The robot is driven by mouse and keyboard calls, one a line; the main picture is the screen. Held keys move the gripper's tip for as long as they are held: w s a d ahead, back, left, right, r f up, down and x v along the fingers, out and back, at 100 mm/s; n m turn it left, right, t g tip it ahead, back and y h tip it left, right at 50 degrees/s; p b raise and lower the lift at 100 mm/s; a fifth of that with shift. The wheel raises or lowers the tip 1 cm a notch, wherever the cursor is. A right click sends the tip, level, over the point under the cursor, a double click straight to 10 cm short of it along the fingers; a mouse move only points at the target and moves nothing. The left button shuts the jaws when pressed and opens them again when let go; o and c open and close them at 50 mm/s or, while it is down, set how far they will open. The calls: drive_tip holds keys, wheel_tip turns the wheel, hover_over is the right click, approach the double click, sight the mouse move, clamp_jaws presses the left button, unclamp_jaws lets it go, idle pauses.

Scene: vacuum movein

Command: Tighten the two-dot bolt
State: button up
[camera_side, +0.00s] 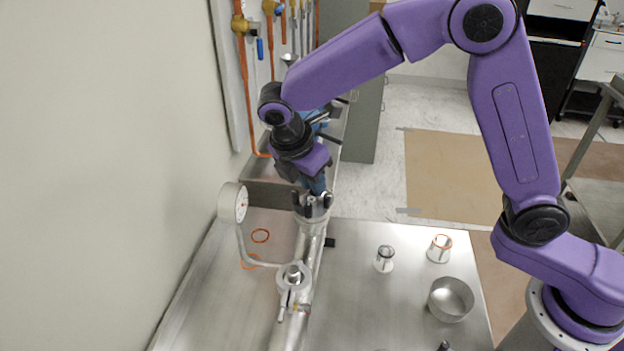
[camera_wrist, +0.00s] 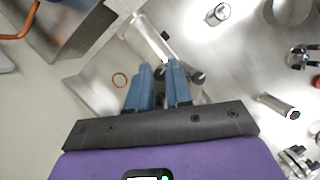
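My gripper (camera_side: 315,186) points down at the clamped flange (camera_side: 313,216) at the far end of the metal pipe. Its two blue fingers also show in the wrist view (camera_wrist: 159,68), with a narrow gap between them. A dark bolt (camera_wrist: 160,74) shows in or behind that gap; whether the fingers press on it I cannot tell. Another dark bolt (camera_wrist: 197,77) is just right of the fingers. In the side view, dark bolts (camera_side: 297,197) stand up around the flange, partly hidden by the fingers. No dot marks are readable, so I cannot tell which bolt is the two-dot one.
A pipe joint (camera_side: 294,278) lies nearer the camera. Orange rings (camera_side: 260,236) lie left. Two small fittings (camera_side: 384,260) (camera_side: 440,248) and a metal bowl (camera_side: 450,299) stand right.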

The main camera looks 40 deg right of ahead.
drive_tip(key=shift+r, duration=0.1)
drive_tip(key=v, duration=1.7)
drive_tip(key=shift+a, duration=0.2)
drive_tip(key=shift+s+r, duration=0.1)
drive_tip(key=shift+s, duration=0.05)
drive_tip(key=o, duration=0.3)
drive_tip(key=shift+d, duration=0.1)
drive_tip(key=w+d+r+n+g+y, duration=0.1)
drive_tip(key=w+d+n+y, duration=0.1)
drive_tip(key=d+n+y, duration=0.35)
drive_tip(key=shift+n+h, duration=0.25)
drive_tip(key=shift+h, duration=0.4)
drive_tip(key=f, duration=0.5)
drive_tip(key=d+f, duration=0.1)
drive_tip(key=f, duration=1.1)
drive_tip(key=shift+s+d+f, duration=0.1)
drive_tip(key=shift+d, duration=0.1)
drive_tip(key=shift+c, duration=0.3)
clamp_jaws()
